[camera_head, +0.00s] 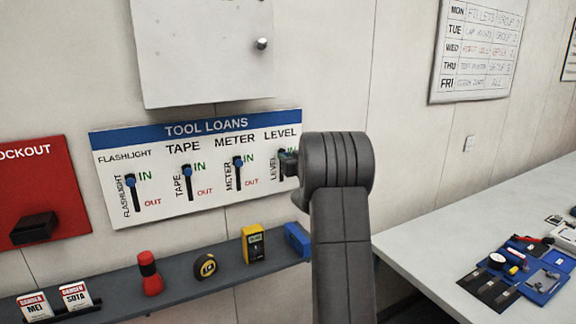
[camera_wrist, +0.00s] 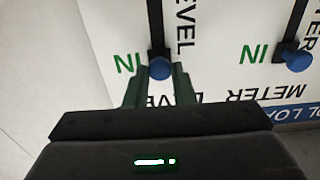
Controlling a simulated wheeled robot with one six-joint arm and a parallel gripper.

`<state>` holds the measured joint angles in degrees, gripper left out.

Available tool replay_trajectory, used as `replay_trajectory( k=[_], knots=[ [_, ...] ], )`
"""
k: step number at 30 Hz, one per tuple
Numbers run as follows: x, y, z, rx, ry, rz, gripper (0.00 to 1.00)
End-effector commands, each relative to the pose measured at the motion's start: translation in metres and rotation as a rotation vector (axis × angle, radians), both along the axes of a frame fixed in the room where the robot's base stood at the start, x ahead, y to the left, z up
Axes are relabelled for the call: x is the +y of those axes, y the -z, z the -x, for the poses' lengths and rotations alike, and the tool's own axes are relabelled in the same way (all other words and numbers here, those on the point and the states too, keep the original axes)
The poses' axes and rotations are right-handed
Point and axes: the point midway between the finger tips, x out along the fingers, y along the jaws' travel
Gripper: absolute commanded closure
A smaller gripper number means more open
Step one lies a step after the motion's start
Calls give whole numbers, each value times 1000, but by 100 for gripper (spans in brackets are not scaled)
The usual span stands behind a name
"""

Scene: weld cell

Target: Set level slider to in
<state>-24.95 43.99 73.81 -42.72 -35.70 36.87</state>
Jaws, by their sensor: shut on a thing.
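The white tool loans board (camera_head: 215,202) hangs on the wall with a blue header and vertical slider tracks. The level slider is at its right end; its black track (camera_head: 281,153) is partly hidden by my wrist in the head view. In the wrist view, which sees the board upside down, the blue level knob (camera_wrist: 159,68) is level with the green IN label (camera_wrist: 128,63), at the IN end of its track (camera_wrist: 155,25). My gripper (camera_wrist: 160,73) has its fingers on both sides of this knob and is shut on it. It also shows in the head view (camera_head: 286,162).
The flashlight (camera_head: 130,181), tape (camera_head: 187,170) and meter (camera_head: 237,162) sliders have their knobs near IN. A shelf (camera_head: 218,284) below holds several tools. A white cabinet (camera_head: 200,50) hangs above. A table (camera_head: 440,235) stands at right.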

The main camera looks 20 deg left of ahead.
Motion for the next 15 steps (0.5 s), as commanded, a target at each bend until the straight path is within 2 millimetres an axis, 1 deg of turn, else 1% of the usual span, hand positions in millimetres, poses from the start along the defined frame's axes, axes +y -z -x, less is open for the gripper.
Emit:
replay_trajectory(
  k=[1, 11, 12, 15],
  knots=[
    [0, -6, 0, -1, 0, 0, 100],
    [0, -9, 0, -5, -1, -3, 100],
    [0, -9, 0, -5, -1, -3, 74],
    [0, -9, 0, -4, -1, -3, 56]
  ],
)
